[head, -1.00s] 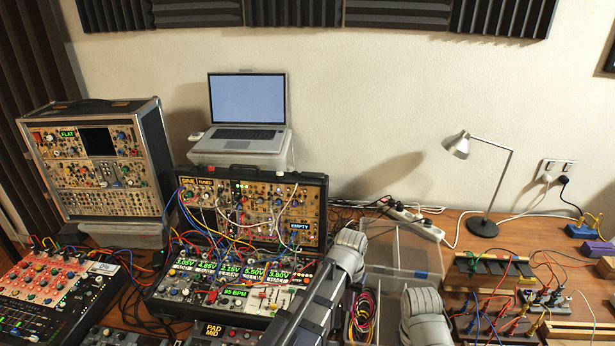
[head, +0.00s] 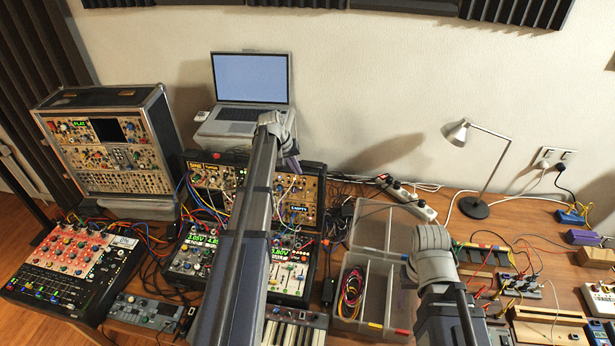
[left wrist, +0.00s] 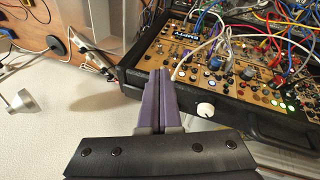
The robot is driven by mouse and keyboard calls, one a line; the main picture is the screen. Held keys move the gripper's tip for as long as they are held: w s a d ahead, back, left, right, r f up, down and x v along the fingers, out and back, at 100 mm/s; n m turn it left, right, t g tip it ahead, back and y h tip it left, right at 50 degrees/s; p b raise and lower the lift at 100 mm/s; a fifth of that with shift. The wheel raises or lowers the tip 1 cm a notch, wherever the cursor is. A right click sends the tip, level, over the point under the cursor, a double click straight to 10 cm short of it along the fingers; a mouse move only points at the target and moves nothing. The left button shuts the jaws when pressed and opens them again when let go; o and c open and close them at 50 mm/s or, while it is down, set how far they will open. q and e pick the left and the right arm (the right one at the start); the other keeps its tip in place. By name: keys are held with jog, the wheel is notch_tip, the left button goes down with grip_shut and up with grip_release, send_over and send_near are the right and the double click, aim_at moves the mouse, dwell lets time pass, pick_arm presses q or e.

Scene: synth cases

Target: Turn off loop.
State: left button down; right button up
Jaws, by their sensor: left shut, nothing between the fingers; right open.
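The modular synth case (head: 319,185) stands mid-table, with a wooden-coloured panel of knobs, patch cables and a display reading EMPTY (head: 296,209). My left gripper (head: 291,165) is at its back edge, partly hidden by my arm. In the left wrist view my left gripper (left wrist: 166,72) is shut and empty, its purple fingers over the case's black rim. No loop label is legible. My right gripper (head: 408,277) is mostly hidden by its wrist, over the clear bin.
A laptop (head: 250,80) on a stand is behind the case. A taller synth case (head: 160,120) and a red-topped mixer (head: 75,250) are left. The divided clear bin (head: 375,290), a lamp (head: 457,132) and cabled modules (head: 485,255) are right. Loose cables run behind.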

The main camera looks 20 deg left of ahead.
aim_at(309, 190)
pick_arm(q)
jog(key=shift+a, duration=0.1)
dwell(0.3)
jog(key=b+x, duration=0.9)
jog(key=x, duration=0.1)
jog(key=shift+w+b, duration=0.1)
jog(key=shift+b, duration=0.2)
jog(key=shift+s+f+t, duration=0.1)
jog(key=shift+s+t, duration=0.15)
jog(key=shift+t, duration=0.05)
